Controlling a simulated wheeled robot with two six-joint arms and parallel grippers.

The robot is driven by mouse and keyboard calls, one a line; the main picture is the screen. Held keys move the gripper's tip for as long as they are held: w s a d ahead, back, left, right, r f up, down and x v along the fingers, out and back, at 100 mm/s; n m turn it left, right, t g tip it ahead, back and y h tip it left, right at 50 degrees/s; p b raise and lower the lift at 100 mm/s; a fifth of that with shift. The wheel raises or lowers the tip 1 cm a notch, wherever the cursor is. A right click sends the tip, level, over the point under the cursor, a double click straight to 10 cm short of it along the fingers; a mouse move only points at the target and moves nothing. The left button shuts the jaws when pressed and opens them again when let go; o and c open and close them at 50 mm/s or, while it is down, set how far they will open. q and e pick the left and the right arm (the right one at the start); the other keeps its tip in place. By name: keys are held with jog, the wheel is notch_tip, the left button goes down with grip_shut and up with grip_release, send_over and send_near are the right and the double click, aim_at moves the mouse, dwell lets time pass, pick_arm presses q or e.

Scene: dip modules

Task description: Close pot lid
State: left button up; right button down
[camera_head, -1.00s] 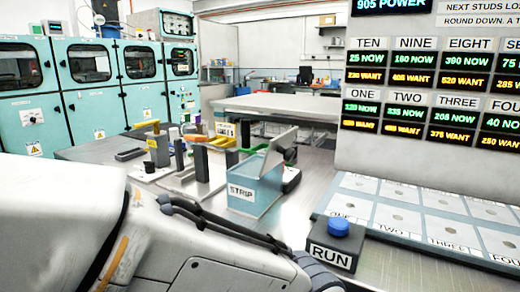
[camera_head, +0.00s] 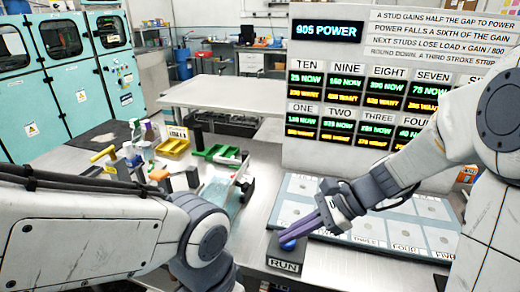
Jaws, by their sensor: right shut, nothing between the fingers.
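The likely pot is a small light-blue box (camera_head: 217,190), partly hidden behind my left arm. A thin pale panel, which looks like its raised lid (camera_head: 241,168), stands tilted at its right side. My right gripper (camera_head: 291,236) is shut and empty.
A pale-blue board of labelled pads (camera_head: 345,226) lies right of the RUN box, below a large display panel (camera_head: 375,75). Yellow (camera_head: 173,147) and green (camera_head: 215,153) trays and several upright tools stand behind the pot. An empty pale table (camera_head: 225,93) is farther back.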

jog(key=w+d+r+m+t+y+p, duration=0.2)
jog(key=w+d+r+m+t+p, duration=0.1)
jog(key=w+d+r+m, duration=0.3)
pick_arm(q)
notch_tip(320, 180, up, 8)
jog(key=p, duration=0.2)
jog(key=shift+p, duration=0.35)
pick_arm(e)
jog(key=w+a+f, duration=0.1)
jog(key=w+a, duration=0.1)
jog(key=a, duration=0.4)
jog(key=w+a+f, duration=0.2)
jog(key=a, duration=0.4)
jog(key=shift+w+t, duration=0.4)
jog(key=shift+r, duration=0.1)
